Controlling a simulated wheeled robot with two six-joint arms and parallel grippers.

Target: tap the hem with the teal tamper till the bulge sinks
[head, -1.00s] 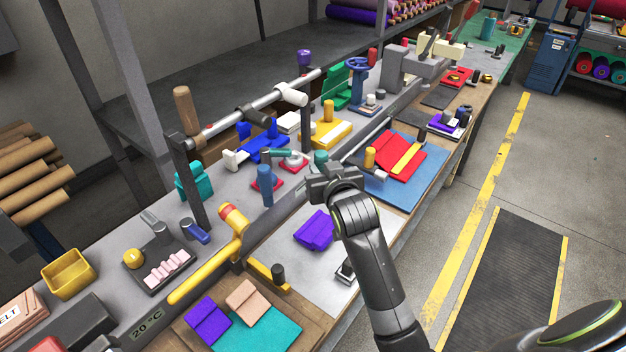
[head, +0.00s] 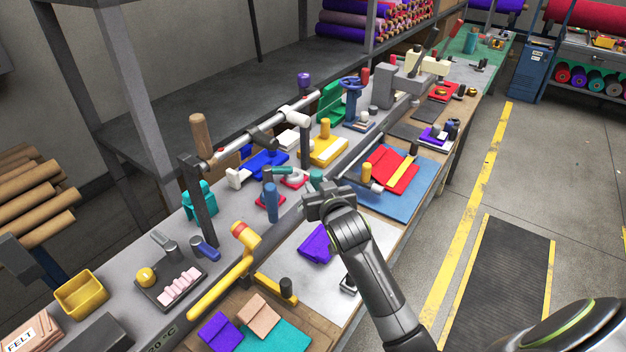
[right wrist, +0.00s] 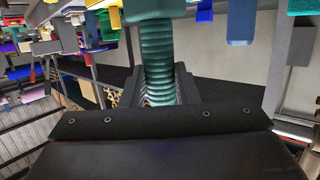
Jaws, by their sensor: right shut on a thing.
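My right gripper (head: 318,200) is shut on the teal tamper (head: 316,179), whose top shows just above the jaws. In the right wrist view the tamper's ribbed teal handle (right wrist: 158,70) stands upright between the fingers; its working end is not clear. The gripper is in the air over the bench. Below it a folded purple felt piece (head: 316,244) with a raised fold lies on a pale grey pad (head: 290,245), partly hidden by my arm. I cannot tell for sure that this fold is the hem, and no bulge is clear. My left gripper is not in view.
A blue post (head: 271,201) stands left of the gripper. A yellow-handled mallet (head: 222,285) lies along the bench's raised edge. Red felt (head: 392,172) on a blue mat lies to the right. A clamp rail (head: 265,135) crosses behind.

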